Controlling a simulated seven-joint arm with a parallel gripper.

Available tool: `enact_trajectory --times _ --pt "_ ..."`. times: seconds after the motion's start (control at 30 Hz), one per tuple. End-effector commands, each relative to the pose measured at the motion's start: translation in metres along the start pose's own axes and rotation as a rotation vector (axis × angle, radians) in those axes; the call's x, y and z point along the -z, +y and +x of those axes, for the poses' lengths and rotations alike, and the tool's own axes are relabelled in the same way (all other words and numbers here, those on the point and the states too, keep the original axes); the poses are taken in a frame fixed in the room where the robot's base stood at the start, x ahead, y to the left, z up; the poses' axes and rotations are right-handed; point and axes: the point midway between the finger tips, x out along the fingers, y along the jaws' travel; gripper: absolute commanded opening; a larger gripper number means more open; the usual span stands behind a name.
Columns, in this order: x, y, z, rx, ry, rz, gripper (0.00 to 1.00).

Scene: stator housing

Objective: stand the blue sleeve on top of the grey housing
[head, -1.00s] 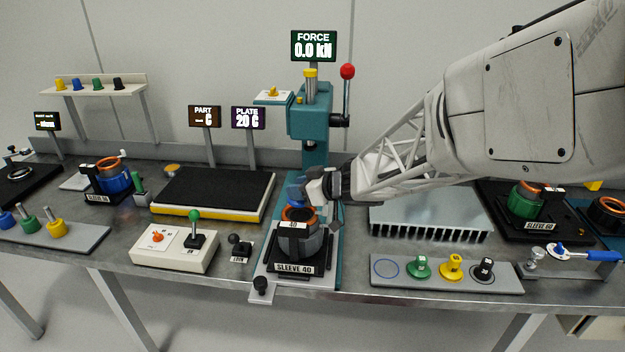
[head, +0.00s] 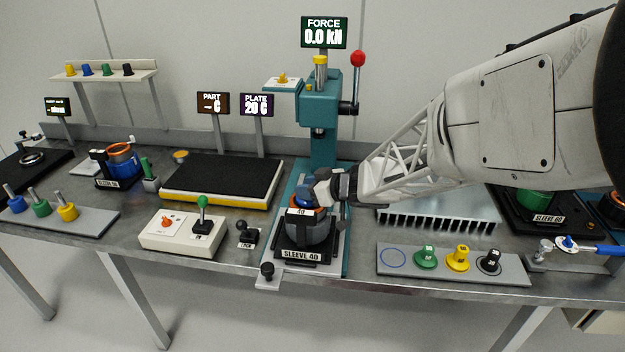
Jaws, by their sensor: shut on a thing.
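The grey housing (head: 308,232) sits in a black fixture labelled SLEEVE 40 on the press base. An orange ring with a white 40 tag (head: 300,211) shows at its top. The blue sleeve (head: 303,200) is at the top of the housing, partly hidden by my gripper. My gripper (head: 318,190) is shut on it, reaching in from the right. The sleeve's lower edge is at the orange ring; I cannot tell whether it rests on the housing or is just above it.
The teal press (head: 322,105) with a red-knobbed lever stands right behind. A finned grey block (head: 440,207) and a tray with green, yellow and black pieces (head: 455,272) are to the right. A control box (head: 182,236) and black-topped plate (head: 225,180) are to the left.

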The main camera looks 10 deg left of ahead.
Motion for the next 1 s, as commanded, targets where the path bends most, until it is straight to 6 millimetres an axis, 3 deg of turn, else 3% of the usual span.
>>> enact_trajectory --times 0.53,0.57,0.7,1.0 --pt "-0.010 0.000 0.004 0.000 -0.002 0.002 0.02" --pt "-0.011 -0.001 0.004 0.001 -0.003 0.002 0.34" --pt "-0.013 -0.001 0.004 0.001 -0.004 0.004 0.55" --pt "-0.015 -0.002 0.005 0.002 -0.007 0.007 0.58"
